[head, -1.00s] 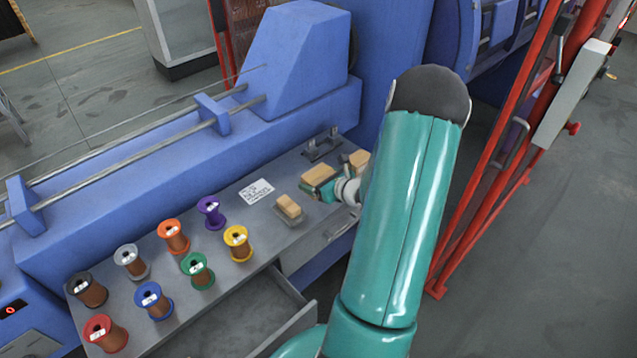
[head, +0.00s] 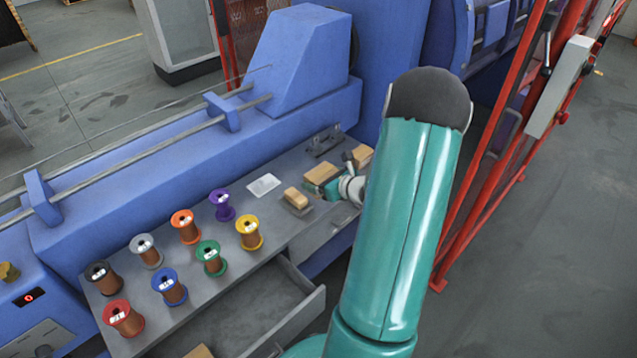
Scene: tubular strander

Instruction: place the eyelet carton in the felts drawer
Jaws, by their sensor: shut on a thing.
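My gripper (head: 325,183) is at the right end of the grey bench, shut on a tan carton (head: 321,173). I take this to be the eyelet carton, but no label on it can be read. My arm hides part of the wrist. An open grey drawer (head: 306,314) juts from the bench front at lower centre; part of a tan block (head: 199,352) shows inside it. A closed drawer front (head: 326,238) lies to its right, partly behind my arm. I cannot read which is the felts drawer.
A tan block (head: 296,197) on a dark plate and another tan block (head: 363,154) flank my gripper. Several coloured spools, such as the yellow one (head: 249,233), stand on the bench left. A white card (head: 263,185) lies behind. A red frame (head: 490,180) stands right.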

